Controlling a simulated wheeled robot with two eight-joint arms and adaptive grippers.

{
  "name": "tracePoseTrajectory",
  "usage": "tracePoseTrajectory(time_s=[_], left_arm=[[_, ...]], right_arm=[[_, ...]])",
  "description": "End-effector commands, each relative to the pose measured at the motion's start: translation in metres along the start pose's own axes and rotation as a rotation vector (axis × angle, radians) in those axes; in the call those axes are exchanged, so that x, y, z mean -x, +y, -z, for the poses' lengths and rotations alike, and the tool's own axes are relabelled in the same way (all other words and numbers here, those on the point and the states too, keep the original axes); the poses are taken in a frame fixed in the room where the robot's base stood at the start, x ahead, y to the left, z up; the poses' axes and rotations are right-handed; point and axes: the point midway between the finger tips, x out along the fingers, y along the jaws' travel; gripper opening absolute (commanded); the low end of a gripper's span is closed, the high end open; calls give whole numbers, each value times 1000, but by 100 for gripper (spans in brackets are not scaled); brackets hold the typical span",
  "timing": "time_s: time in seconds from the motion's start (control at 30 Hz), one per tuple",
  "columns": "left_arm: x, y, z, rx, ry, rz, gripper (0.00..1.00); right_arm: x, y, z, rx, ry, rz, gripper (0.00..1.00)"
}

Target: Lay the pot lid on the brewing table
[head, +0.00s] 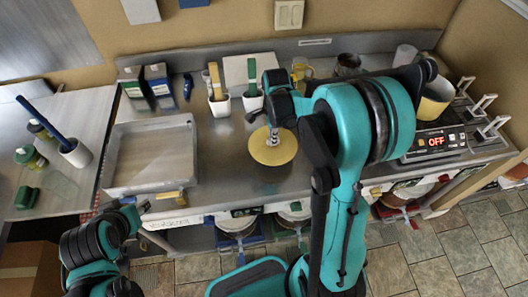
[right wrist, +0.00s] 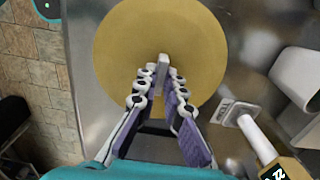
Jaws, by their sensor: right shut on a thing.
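The pot lid (head: 266,157) is a round, flat yellow-tan disc with a knob at its centre. It is over the steel brewing table (head: 218,165), right of the tray, and looks about level. I cannot tell whether it touches the table top. My right gripper (head: 274,138) points down from above and is shut on the lid's knob. In the right wrist view the lid (right wrist: 125,45) spreads out beyond the fingertips (right wrist: 163,72), which hide part of the knob. My left gripper (head: 132,212) is near the table's front edge at the left, small and dark.
A grey tray (head: 107,165) stands left of the lid. White cups with utensils (head: 219,103) and two boxes (head: 158,88) are behind. A heater with a red OFF display (head: 436,143) is at the right. The steel around the lid's front is mostly clear.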

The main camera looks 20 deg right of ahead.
Motion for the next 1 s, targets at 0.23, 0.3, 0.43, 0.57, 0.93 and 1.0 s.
tracePoseTrajectory(time_s=[0.23, 0.3, 0.43, 0.57, 0.93, 1.0], left_arm=[[-6, 0, -4, 0, 0, 0, 40], [-6, 0, -4, 0, 0, 0, 40], [-11, 0, -8, 0, 0, 0, 40], [-16, 0, -12, 0, 0, 0, 40], [-18, 0, -13, 0, 0, 0, 40], [-19, 0, -13, 0, 0, 0, 40]], right_arm=[[-20, 10, -31, 0, 0, 0, 0], [-23, 11, -32, -1, 0, 0, 0], [-38, 11, -32, -2, 0, 0, 0], [-58, 10, -32, -2, 0, 0, 0], [-63, 11, -32, -1, 0, 0, 0], [-64, 11, -32, -1, 0, 0, 14]])
